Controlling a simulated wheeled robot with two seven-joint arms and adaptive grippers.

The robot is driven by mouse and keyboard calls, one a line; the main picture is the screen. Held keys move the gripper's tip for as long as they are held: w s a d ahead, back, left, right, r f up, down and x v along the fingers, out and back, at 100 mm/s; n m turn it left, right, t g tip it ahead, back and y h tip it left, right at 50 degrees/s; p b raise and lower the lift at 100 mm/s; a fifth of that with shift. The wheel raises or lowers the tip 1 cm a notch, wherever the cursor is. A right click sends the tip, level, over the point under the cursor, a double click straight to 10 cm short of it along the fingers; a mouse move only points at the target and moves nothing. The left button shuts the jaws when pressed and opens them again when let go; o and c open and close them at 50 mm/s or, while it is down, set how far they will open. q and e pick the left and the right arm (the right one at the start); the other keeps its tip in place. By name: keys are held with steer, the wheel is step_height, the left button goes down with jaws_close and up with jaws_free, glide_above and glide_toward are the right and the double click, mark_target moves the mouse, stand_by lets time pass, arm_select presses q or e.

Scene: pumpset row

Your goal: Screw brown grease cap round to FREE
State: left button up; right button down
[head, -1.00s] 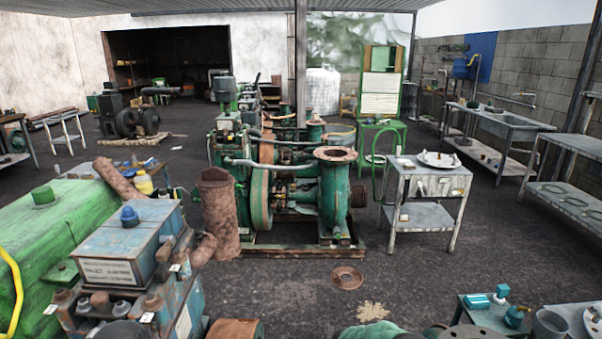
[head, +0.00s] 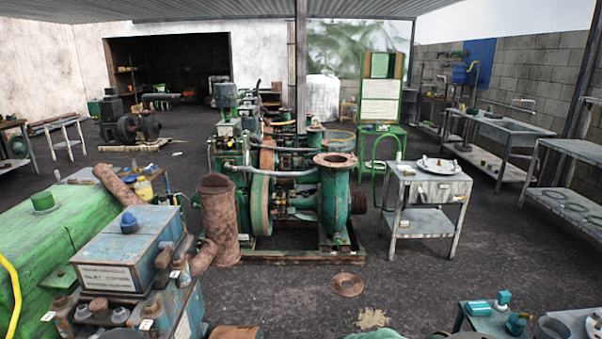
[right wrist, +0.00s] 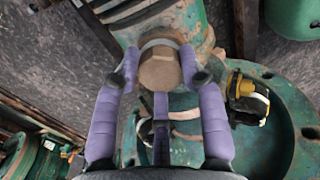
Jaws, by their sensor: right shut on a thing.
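In the right wrist view, the brown grease cap (right wrist: 160,69) is a hexagonal cap with a pale ring behind it, on a worn green fitting (right wrist: 170,32). The purple fingers of my right gripper (right wrist: 163,76) are closed in on either side of the cap, holding it between their tips. No FREE mark is readable in this view. I cannot pick out this cap with certainty in the head view. Neither gripper shows in the head view, and my left gripper is not seen.
A green flanged housing (right wrist: 290,113) with a brass fitting (right wrist: 240,87) lies close right of the right fingers. In the head view, a blue-grey machine (head: 125,255) fills the lower left. A pump set (head: 335,205) stands mid-floor beside a grey trolley (head: 430,188).

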steer(key=shift+s+d+f, duration=0.2)
steer(key=shift+s+f, duration=0.15)
steer(key=c, duration=0.6)
jaws_free()
steer(key=shift+c, duration=0.2)
steer(key=shift+w+r, duration=0.15)
steer(key=shift+w, duration=0.1)
steer(key=shift+r, duration=0.1)
steer(key=shift+w+a+r+p, duration=0.1)
steer(key=shift+r+p, duration=0.5)
steer(key=shift+r, duration=0.9)
step_height(320, 180, up, 12)
